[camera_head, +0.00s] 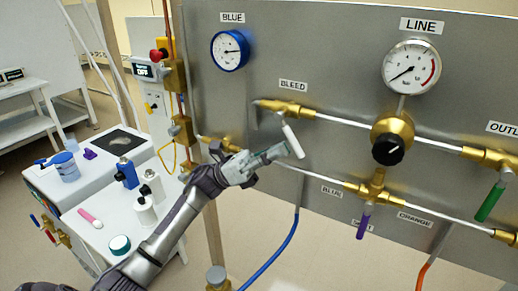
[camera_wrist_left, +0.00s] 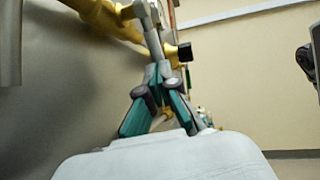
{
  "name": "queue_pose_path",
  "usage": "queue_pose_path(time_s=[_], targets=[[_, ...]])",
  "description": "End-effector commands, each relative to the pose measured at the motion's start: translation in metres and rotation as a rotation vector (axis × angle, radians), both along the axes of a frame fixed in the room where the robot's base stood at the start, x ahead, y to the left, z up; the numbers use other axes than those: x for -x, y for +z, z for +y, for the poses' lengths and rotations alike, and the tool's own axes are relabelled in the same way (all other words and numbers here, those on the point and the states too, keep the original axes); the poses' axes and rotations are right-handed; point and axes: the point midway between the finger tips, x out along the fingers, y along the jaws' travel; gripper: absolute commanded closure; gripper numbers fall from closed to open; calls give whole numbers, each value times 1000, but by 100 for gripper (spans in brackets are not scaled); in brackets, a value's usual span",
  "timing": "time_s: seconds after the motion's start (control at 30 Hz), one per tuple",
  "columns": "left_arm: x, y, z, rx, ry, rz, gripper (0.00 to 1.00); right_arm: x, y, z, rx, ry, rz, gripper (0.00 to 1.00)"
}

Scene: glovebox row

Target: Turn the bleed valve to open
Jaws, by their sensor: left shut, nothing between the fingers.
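The bleed valve (camera_head: 285,109) is a brass fitting on the grey panel, below the BLEED label (camera_head: 293,85). Its white handle (camera_head: 292,140) hangs down and tilts to the lower right. My left gripper (camera_head: 284,150) is shut and empty, its fingertips at the handle's lower part. I cannot tell whether they touch it. In the left wrist view the closed green-and-grey fingers (camera_wrist_left: 157,72) point up toward the pale handle (camera_wrist_left: 152,35) and the brass fitting (camera_wrist_left: 108,17). My right gripper is not in view.
The LINE gauge (camera_head: 411,67) and a black regulator knob (camera_head: 388,149) are to the right. Purple (camera_head: 363,222) and green (camera_head: 489,202) handles hang lower. A blue hose (camera_head: 275,257) runs below the gripper. Bottles (camera_head: 126,173) stand on a white bench at the left.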

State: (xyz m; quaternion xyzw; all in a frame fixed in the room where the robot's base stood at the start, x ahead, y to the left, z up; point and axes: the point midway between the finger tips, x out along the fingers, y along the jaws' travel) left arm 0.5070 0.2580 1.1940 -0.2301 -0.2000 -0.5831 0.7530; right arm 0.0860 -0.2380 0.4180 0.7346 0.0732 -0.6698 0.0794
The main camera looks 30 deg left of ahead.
Motion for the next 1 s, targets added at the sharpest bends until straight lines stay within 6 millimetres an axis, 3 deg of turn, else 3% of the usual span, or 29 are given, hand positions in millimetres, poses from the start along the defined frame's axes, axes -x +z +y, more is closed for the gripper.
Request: queue_pose_path(time_s=[0.6,0.87,1.0], targets=[[-3,4,-9,8,0,-1,100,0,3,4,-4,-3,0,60],[-2,1,-15,92,0,-8,100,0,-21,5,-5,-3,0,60],[-2,0,-22,189,-3,-15,100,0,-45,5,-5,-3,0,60]])
